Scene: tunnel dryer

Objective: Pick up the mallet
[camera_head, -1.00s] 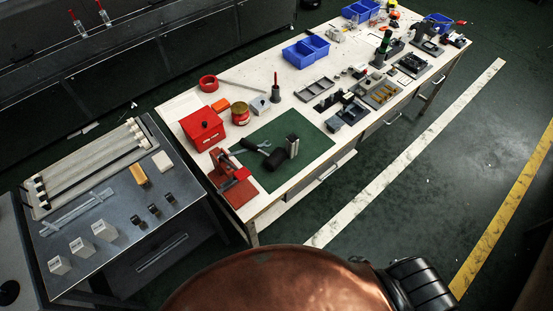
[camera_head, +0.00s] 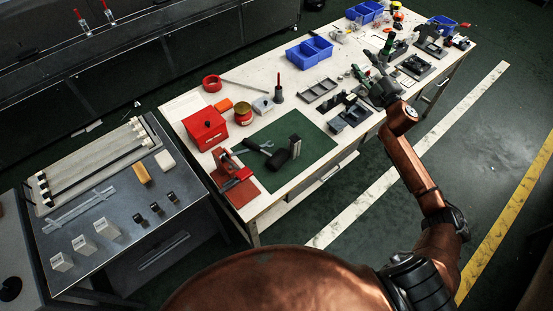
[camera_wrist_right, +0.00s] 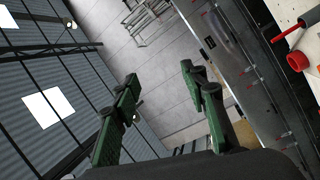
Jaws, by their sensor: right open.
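The mallet (camera_head: 277,158) lies on the green mat at the near end of the long workbench in the head view. It has a thick black head and a dark handle that runs up and left. My right gripper (camera_head: 367,66) is raised over the right part of the bench, well to the right of and beyond the mallet. The right wrist view shows its two green fingers (camera_wrist_right: 160,80) apart, with nothing between them. The mallet does not show in that view. My left gripper is not in view.
On the green mat (camera_head: 318,150), a wrench (camera_head: 267,146) and an upright metal block (camera_head: 295,143) stand close to the mallet. A red vise (camera_head: 232,170) and a red box (camera_head: 205,128) are left of it. Blue bins (camera_head: 309,52) and trays lie farther along the bench.

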